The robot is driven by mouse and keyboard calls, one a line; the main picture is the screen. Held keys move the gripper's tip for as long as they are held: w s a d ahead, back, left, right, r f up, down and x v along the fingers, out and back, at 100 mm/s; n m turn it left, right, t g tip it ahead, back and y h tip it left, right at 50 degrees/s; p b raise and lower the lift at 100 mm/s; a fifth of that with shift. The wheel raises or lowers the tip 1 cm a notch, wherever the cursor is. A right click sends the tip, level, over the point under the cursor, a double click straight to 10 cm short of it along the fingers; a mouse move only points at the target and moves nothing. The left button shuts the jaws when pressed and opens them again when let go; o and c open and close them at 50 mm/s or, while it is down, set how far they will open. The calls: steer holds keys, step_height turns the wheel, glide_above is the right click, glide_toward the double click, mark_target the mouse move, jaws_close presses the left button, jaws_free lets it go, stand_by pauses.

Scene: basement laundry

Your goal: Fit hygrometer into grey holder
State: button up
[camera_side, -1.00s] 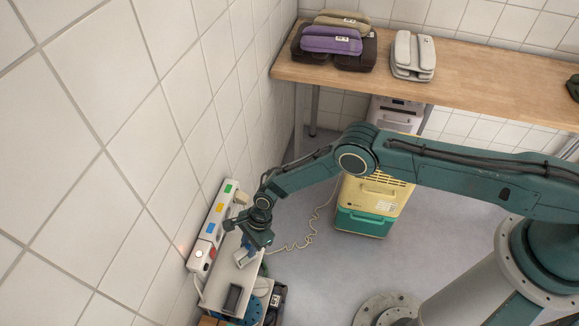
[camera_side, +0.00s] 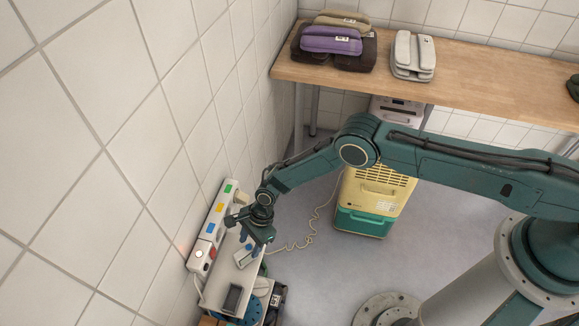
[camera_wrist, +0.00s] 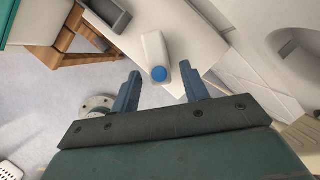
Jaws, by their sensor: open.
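The hygrometer, a pale block with a blue disc on its near end (camera_wrist: 153,50), rests on a white shelf surface (camera_wrist: 185,20). In the side view it is small (camera_side: 244,254), partly beside my gripper. My gripper (camera_wrist: 160,71) is open and empty. Its fingertips are on either side of the hygrometer's blue end in the wrist picture, with no contact visible. The grey holder, an open box shape (camera_wrist: 113,18), is at the upper left of the wrist view. In the side view it (camera_side: 233,298) is on the same white surface, nearer the bottom edge.
A power strip (camera_side: 212,225) with coloured parts runs along the tiled wall, left of the white surface. A yellow and green machine (camera_side: 372,200) stands on the floor to the right. A wooden worktop (camera_side: 470,85) with folded items is at the back.

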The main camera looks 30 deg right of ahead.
steer(key=v, duration=1.2)
stand_by(0.6)
